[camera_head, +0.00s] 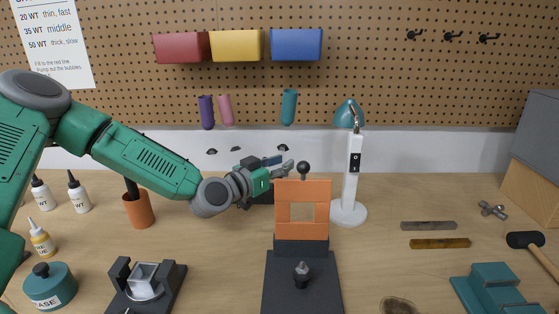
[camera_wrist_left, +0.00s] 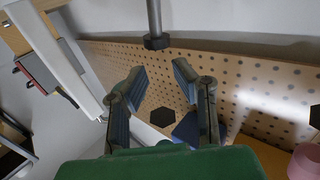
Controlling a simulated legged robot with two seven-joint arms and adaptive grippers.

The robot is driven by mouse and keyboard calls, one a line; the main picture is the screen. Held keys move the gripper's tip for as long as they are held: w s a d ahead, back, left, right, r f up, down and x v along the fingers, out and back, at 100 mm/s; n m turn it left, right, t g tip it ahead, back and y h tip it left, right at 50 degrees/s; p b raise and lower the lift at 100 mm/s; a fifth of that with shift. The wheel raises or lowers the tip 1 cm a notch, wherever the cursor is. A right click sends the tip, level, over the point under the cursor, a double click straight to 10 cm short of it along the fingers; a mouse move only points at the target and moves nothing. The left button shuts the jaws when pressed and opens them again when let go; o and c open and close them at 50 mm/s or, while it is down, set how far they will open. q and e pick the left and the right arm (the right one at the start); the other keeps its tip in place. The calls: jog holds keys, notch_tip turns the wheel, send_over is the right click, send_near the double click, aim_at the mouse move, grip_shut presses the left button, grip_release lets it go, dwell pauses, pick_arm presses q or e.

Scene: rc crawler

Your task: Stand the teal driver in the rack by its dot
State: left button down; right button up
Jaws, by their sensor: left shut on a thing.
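My left gripper (camera_head: 284,169) is at mid-picture in the head view, behind the orange frame. In the left wrist view its fingers (camera_wrist_left: 158,78) stand a little apart. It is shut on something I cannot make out. A teal handle (camera_head: 289,107), which looks like the teal driver's, is upright against the pegboard above the gripper. Purple (camera_head: 206,112) and pink (camera_head: 226,110) handles are to its left. Dark patches (camera_head: 211,151) show on the white strip below them. I cannot make out the rack or its dots. My right gripper is not in view.
The orange frame (camera_head: 316,188) on a black stand and the white lamp (camera_head: 354,165) are close to the gripper. A grey rod with a dark end (camera_wrist_left: 156,42) shows past the fingertips. Bottles (camera_head: 77,195), a brown pot (camera_head: 139,210) and a clamp-like fixture (camera_head: 145,285) are left.

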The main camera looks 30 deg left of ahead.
pick_arm(q)
jog(key=shift+s+a+f, duration=0.1)
jog(key=shift+a+f, duration=0.1)
jog(key=shift+f, duration=0.1)
jog(key=a, duration=0.2)
jog(key=shift+a+f, duration=0.3)
jog(key=shift+a, duration=0.1)
jog(key=c, duration=1.5)
grip_release()
jog(key=shift+c, duration=0.2)
jog(key=shift+o, duration=1.3)
jog(key=shift+d+r, duration=0.15)
jog(key=shift+d, duration=0.1)
jog(key=shift+d+r, duration=0.25)
jog(key=shift+d, duration=0.45)
jog(key=shift+s+a, duration=0.2)
jog(key=shift+s, duration=0.3)
jog(key=s+a, duration=0.1)
jog(key=s, duration=0.9)
jog(key=shift+s+a, duration=0.15)
jog(key=shift+s, duration=0.2)
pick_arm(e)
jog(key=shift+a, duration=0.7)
